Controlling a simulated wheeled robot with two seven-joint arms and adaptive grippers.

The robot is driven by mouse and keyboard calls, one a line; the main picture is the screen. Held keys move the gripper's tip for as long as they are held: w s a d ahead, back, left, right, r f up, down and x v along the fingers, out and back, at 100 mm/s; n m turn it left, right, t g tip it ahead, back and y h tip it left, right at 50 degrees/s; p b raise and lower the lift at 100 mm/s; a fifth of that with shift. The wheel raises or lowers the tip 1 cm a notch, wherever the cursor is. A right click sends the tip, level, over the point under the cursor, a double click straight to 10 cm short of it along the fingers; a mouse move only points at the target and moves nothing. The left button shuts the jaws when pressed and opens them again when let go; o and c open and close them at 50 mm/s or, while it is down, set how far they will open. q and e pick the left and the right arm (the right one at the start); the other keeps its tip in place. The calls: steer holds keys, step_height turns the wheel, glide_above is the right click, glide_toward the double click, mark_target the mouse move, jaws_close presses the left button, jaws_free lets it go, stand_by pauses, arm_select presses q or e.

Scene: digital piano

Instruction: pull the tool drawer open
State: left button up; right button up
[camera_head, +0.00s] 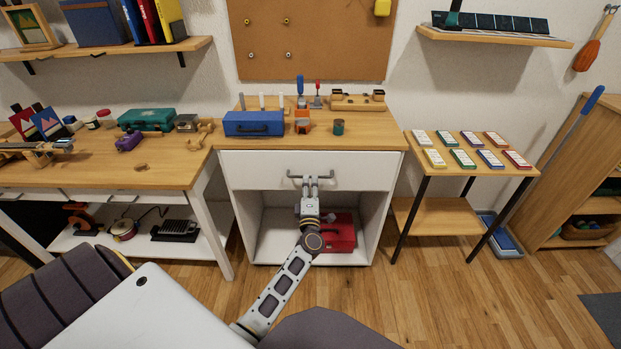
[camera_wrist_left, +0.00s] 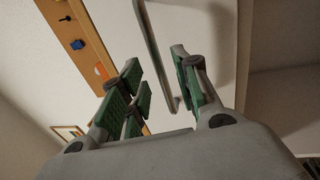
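The tool drawer (camera_head: 262,170) is a wide white front under the wooden top of the middle workbench. It looks closed, its front level with the cabinet. A grey metal bar handle (camera_head: 293,177) is on its middle. My left gripper (camera_head: 312,181) is at the handle, pointing at the drawer front. In the left wrist view the handle bar (camera_wrist_left: 152,38) runs between the green-padded fingers of my left gripper (camera_wrist_left: 157,62). The fingers are apart, with gaps beside the bar, so the gripper is open around it. My right gripper is not in view.
A red toolbox (camera_head: 340,236) stands in the open compartment below the drawer, behind my left arm. A blue toolbox (camera_head: 253,123) and small tools stand on the workbench top. A small side table (camera_head: 440,217) stands to the right. The floor (camera_head: 440,300) before the cabinet looks clear.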

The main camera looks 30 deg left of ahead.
mark_target(310, 177)
arm_select(q)
steer(key=shift+x, duration=1.95)
jaws_close()
